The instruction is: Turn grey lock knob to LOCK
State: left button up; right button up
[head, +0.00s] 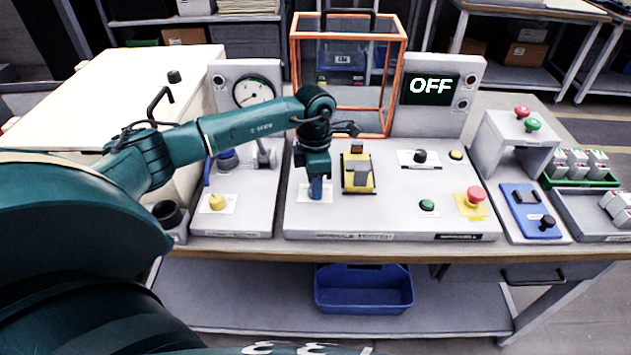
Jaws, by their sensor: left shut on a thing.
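My left gripper (317,190) points straight down at a small white plate (302,194) on the left part of the middle grey console (300,222). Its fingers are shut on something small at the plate. The grey lock knob does not show apart from the fingers; it appears to be the thing between them, hidden by them. I cannot read its position or any LOCK mark. The display (431,86) behind the console reads OFF. My right gripper is not in view.
A yellow-black fixture (358,172) stands just right of the gripper. An orange-framed guard (391,70) rises behind. A black knob (420,156), green button (427,204) and red stop button (475,195) are further right. A yellow knob (217,201) and gauge (253,91) are left.

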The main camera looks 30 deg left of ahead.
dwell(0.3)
pick_arm(q)
jog(key=n, duration=0.4)
jog(key=shift+n, duration=0.4)
jog(key=n, duration=0.4)
jog(key=shift+n, duration=0.3)
jog(key=n+p, duration=0.1)
jog(key=n, duration=0.3)
jog(key=shift+s+t, duration=0.1)
jog(key=shift+t, duration=0.2)
jog(key=shift+n+p, duration=0.55)
jog(key=shift+n, duration=1.65)
jog(key=o, duration=0.9)
jog(key=shift+o, duration=0.2)
